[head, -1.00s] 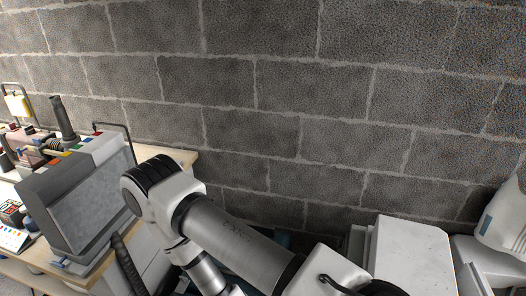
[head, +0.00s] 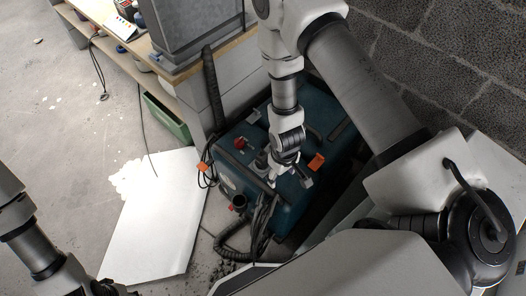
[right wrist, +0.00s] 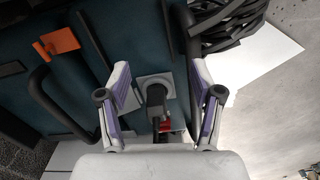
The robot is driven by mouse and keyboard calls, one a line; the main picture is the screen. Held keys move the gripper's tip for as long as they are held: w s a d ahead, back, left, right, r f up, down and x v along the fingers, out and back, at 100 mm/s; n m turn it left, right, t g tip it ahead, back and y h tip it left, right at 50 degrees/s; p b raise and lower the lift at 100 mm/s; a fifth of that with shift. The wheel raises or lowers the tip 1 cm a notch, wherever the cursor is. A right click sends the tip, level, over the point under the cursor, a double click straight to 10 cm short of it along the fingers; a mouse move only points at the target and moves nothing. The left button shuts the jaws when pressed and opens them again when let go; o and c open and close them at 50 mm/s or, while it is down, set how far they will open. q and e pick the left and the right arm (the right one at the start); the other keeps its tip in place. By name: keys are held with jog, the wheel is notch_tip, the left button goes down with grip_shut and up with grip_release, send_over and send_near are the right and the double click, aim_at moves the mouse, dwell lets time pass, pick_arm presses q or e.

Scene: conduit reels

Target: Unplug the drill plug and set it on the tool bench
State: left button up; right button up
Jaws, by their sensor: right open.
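A black plug (right wrist: 156,96) sits in a grey square socket (right wrist: 155,82) on the teal machine (right wrist: 70,88) in the right wrist view. The plug's cord end is partly hidden behind my gripper's body. My right gripper (right wrist: 160,78) is open, with one finger on each side of the plug and a gap on both sides. In the head view my right gripper (head: 289,180) points down over the top of the teal machine (head: 232,165). The tool bench (head: 209,56) stands at the top left of the machine. My left arm shows at the lower left, its gripper out of the picture.
Looped black hoses and cables (head: 262,222) hang at the machine's front. An orange clip (right wrist: 60,42) and a black handle (right wrist: 50,105) lie left of the socket. A grey case (head: 185,30) stands on the bench. A white sheet (head: 155,225) lies on the floor.

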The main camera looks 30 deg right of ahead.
notch_tip(320, 180, up, 2)
jog(key=n+b, duration=0.2)
send_over(262, 154)
pick_arm(q)
notch_tip(262, 154, down, 3)
jog(key=shift+f, duration=0.1)
pick_arm(e)
jog(key=shift+f, duration=0.1)
notch_tip(262, 154, down, 8)
jog(key=b, duration=0.6)
jog(key=shift+f, duration=0.5)
pick_arm(q)
notch_tip(262, 154, down, 6)
jog(key=shift+f, duration=0.25)
jog(key=shift+r, duration=0.4)
pick_arm(e)
jog(key=shift+r, duration=0.1)
